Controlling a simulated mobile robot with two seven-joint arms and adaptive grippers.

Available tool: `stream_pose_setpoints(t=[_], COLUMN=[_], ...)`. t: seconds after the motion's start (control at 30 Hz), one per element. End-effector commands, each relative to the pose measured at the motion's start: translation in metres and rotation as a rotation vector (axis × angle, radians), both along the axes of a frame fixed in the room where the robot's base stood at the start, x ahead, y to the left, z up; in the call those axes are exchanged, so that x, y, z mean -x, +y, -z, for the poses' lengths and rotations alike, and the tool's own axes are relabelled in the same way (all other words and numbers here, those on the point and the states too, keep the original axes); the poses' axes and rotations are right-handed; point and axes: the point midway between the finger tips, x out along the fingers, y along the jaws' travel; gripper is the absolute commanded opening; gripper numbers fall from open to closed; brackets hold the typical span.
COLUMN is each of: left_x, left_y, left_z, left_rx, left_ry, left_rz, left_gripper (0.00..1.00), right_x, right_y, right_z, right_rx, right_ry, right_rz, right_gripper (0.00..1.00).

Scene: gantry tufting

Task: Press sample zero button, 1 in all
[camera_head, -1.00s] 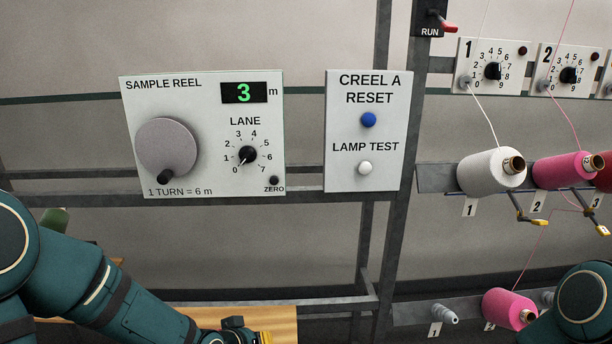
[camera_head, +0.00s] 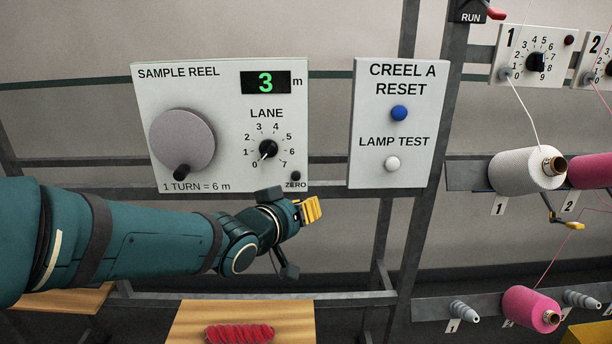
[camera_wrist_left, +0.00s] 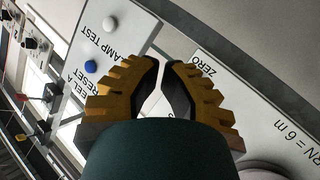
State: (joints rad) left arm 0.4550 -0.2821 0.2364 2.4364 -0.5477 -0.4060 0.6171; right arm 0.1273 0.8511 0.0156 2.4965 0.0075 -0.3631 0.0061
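The sample reel panel (camera_head: 225,90) is white, with a green display reading 3 m, a grey reel disc and a lane knob pointing near 0. The small dark zero button (camera_head: 296,176) sits at its lower right corner, above the ZERO label. My left gripper (camera_head: 311,209) is just below and right of the button, apart from it. In the left wrist view the gripper's yellow fingertips (camera_wrist_left: 166,63) are drawn together with nothing seen between them. The ZERO label (camera_wrist_left: 201,64) shows beside the right finger there; the button itself appears hidden. My right gripper is out of view.
The reset panel (camera_head: 361,160) stands just right, with a blue button (camera_head: 399,113) and a white lamp test button (camera_head: 392,164). Yarn cones and numbered dials are farther right. A wooden surface (camera_head: 190,325) with a red bundle (camera_head: 239,333) lies below.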

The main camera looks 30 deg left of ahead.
Motion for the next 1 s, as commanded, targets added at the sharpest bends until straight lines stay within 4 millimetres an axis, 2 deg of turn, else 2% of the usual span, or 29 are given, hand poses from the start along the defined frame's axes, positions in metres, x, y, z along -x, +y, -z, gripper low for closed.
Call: stream_pose_setpoints(t=[0.37,1.0], left_x=[-0.004,-0.067], left_y=[0.002,0.040], left_z=[0.000,0.000], left_rx=[0.000,0.001], left_ry=[0.001,0.002], left_rz=[0.000,0.001], left_gripper=[0.00,0.00], right_x=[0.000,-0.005], right_y=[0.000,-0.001], right_z=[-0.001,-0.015], right_rx=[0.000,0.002], right_ry=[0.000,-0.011], right_rz=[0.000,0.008], right_gripper=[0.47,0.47])
